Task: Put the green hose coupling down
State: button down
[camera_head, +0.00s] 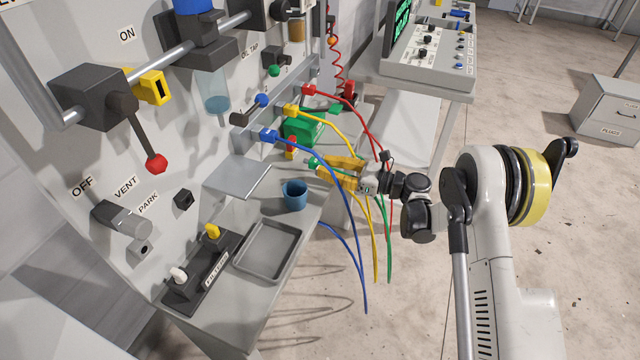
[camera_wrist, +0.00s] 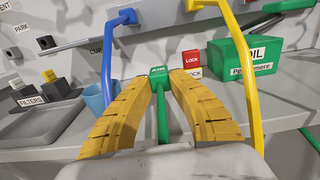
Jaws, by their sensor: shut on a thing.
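The green hose coupling (camera_head: 312,162) is at the tips of my yellow-fingered gripper (camera_head: 323,171), beside the wall panel's shelf. In the wrist view the coupling (camera_wrist: 158,71) has a white "AIR" label, and its green hose (camera_wrist: 162,112) runs back between the fingers. My gripper (camera_wrist: 160,80) is shut on the coupling. In the head view the green hose (camera_head: 384,225) hangs down below my wrist. I cannot tell whether the coupling touches the shelf or is held just above it.
A blue cup (camera_head: 294,195) and a grey tray (camera_head: 268,249) stand on the shelf nearby. A green oil box (camera_head: 303,131) and a red lock block (camera_wrist: 191,60) are close. Blue (camera_head: 338,188), yellow (camera_head: 338,128) and red (camera_head: 350,103) hoses arch around my gripper.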

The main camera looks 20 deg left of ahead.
aim_at(321, 183)
jog(key=shift+s+a+f, duration=0.25)
jog(key=shift+a+f, duration=0.2)
jog(key=shift+a, duration=0.05)
notch_tip(321, 183, down, 4)
jog(key=shift+b, duration=1.2)
jog(key=shift+r, duration=0.15)
jog(key=shift+f, duration=0.3)
